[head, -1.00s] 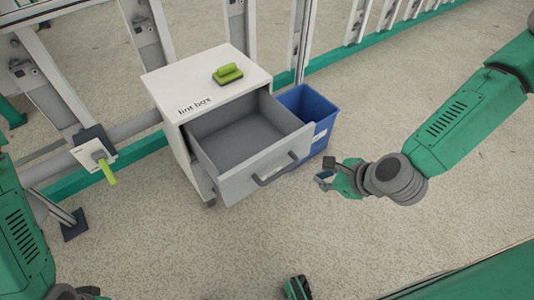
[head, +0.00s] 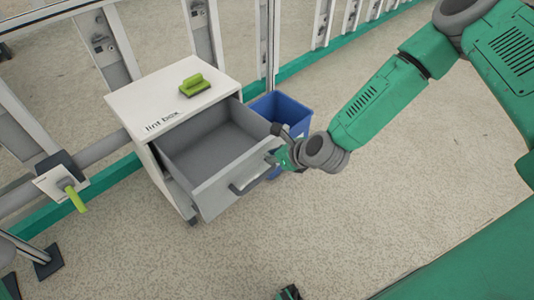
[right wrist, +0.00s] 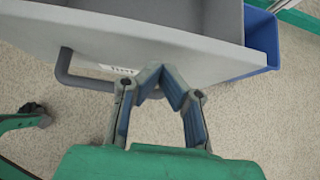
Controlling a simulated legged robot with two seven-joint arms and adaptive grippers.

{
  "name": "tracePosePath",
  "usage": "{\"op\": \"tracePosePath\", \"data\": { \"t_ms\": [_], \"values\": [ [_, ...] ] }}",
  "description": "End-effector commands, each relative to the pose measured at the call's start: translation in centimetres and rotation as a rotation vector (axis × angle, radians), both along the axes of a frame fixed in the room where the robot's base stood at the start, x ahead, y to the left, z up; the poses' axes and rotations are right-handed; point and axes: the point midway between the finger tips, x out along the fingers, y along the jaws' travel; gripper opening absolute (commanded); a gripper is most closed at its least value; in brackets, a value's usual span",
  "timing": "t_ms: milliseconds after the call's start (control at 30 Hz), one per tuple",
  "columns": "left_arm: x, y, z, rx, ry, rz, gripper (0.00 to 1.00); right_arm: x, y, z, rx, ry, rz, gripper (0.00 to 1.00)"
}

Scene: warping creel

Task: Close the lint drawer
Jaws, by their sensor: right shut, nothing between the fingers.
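The lint box (head: 128,98) is a white cabinet in the head view. Its grey lint drawer (head: 215,198) is pulled well out, and the inside looks empty. A dark bar handle (head: 248,186) is on the drawer front; it also shows in the right wrist view (right wrist: 63,68). My right gripper (head: 279,150) is at the drawer front's right end, to the right of the handle. In the right wrist view its shut, empty fingers (right wrist: 161,78) point at the drawer front. I cannot tell whether they touch it.
A green brush-like tool (head: 195,86) lies on the cabinet top. A blue bin (head: 285,106) stands right beside the cabinet, partly behind my right gripper. Creel frame posts (head: 203,35) and a green rail stand behind. The floor in front is clear.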

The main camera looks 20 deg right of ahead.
Motion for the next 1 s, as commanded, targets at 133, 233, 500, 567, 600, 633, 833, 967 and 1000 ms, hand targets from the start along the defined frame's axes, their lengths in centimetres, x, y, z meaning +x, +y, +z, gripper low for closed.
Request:
{"op": "tracePosePath", "data": {
  "t_ms": [133, 233, 500, 567, 600, 633, 833, 967, 1000],
  "values": [
    [0.0, 0.0, -0.3, 0.0, 0.0, 0.0, 0.85, 1.2, 0.6, 0.0, -0.001, 0.001, 0.002, 0.0],
    [0.0, 0.0, -0.3, 0.0, 0.0, 0.0, 0.85, 1.5, 0.8, 0.1, -0.003, 0.001, 0.001, 0.0],
    [0.0, 0.0, -0.3, 0.0, 0.0, 0.001, 0.85, 1.6, 0.6, 0.0, -0.001, 0.002, 0.0, 0.0],
    [0.0, 0.0, -0.3, 0.0, 0.0, 0.0, 0.85, 1.6, 0.6, 0.0, -0.001, 0.002, 0.0, 0.0],
    [0.0, 0.0, -0.3, 0.0, 0.0, 0.0, 0.85, 1.7, 0.6, 0.0, 0.0, 0.001, 0.0, 0.0],
    [0.0, 0.0, -0.3, 0.0, 0.0, 0.0, 0.85, 1.8, 0.7, 0.0, 0.0, 0.001, 0.0, 0.0],
    [0.0, 0.0, -1.1, 0.0, 0.0, 0.0, 0.85, 4.0, 1.5, -0.1, -0.001, -0.002, 0.0, 0.0],
    [0.0, 0.0, -1.9, 0.0, 0.0, 0.0, 0.85, 7.0, 2.6, -0.2, -0.002, -0.003, 0.0, 0.0],
    [0.0, 0.0, -2.2, 0.0, 0.0, 0.0, 0.85, 8.1, 3.1, -0.2, -0.001, -0.003, -0.001, 0.0]
  ]
}}
